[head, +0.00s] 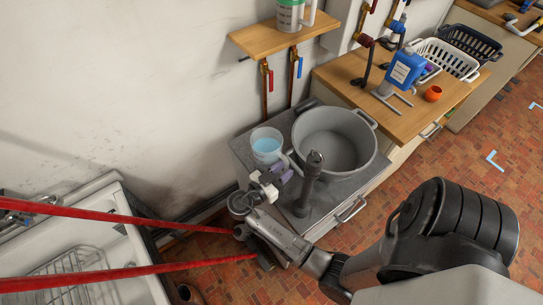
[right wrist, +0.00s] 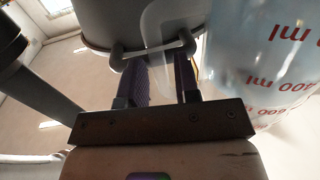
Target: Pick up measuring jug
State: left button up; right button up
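The measuring jug (head: 266,147) is clear, with blue liquid in it, and stands upright on the grey top left of a big pot. In the right wrist view the jug (right wrist: 265,65) fills the right side, with red ml marks and its translucent handle (right wrist: 152,40) towards the fingers. My right gripper (head: 282,173) is just in front of the jug's handle side. Contact with the handle cannot be told.
The large grey pot (head: 335,145) stands right beside the jug. A shelf (head: 283,38) with another jug (head: 291,14) is above. A wooden counter (head: 400,118) holds a blue bottle (head: 405,70). Two red bars (head: 120,215) cross at left over a white sink (head: 85,240).

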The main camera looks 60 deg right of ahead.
jog(key=shift+w+a, duration=0.1)
jog(key=shift+a, duration=0.05)
jog(key=shift+c, duration=0.7)
pick_arm(q)
jog(key=shift+w+a, duration=0.1)
jog(key=shift+a, duration=0.25)
pick_arm(e)
grip_shut()
pick_arm(q)
jog(key=shift+d, duration=0.25)
pick_arm(e)
jog(key=shift+r, duration=0.1)
